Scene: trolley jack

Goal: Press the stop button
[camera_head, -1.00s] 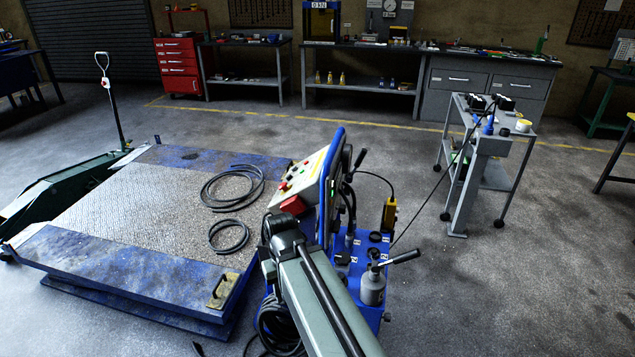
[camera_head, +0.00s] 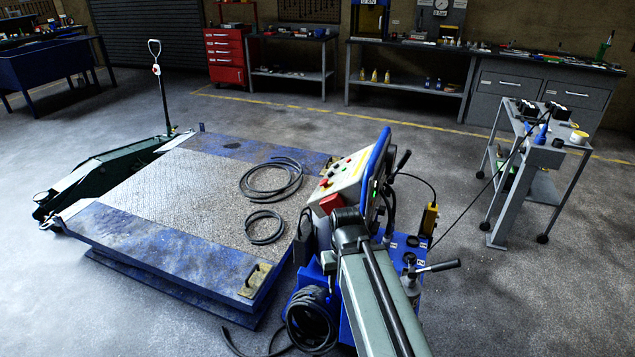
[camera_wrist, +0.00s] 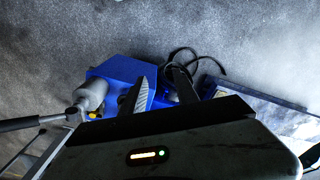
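The control panel (camera_head: 345,172) is a cream and yellow sloped box on a blue stand beside the lift platform. A small red button (camera_head: 325,182) is on its near left part. A bigger red block (camera_head: 331,203) is at its near lower corner; I cannot tell which is the stop button. My arm reaches up from the bottom to just in front of the panel, and its end hides part of it. In the wrist view, my gripper (camera_wrist: 160,77) shows two dark fingers with a gap and nothing between them, over the blue pump unit (camera_wrist: 122,68). The button is not visible there.
The lift platform (camera_head: 180,185) carries coiled black hoses. More hose (camera_head: 311,320) hangs beside the blue stand. A grey cylinder with a lever (camera_head: 411,285) stands right of my arm. A grey trolley (camera_head: 500,215) stands at right.

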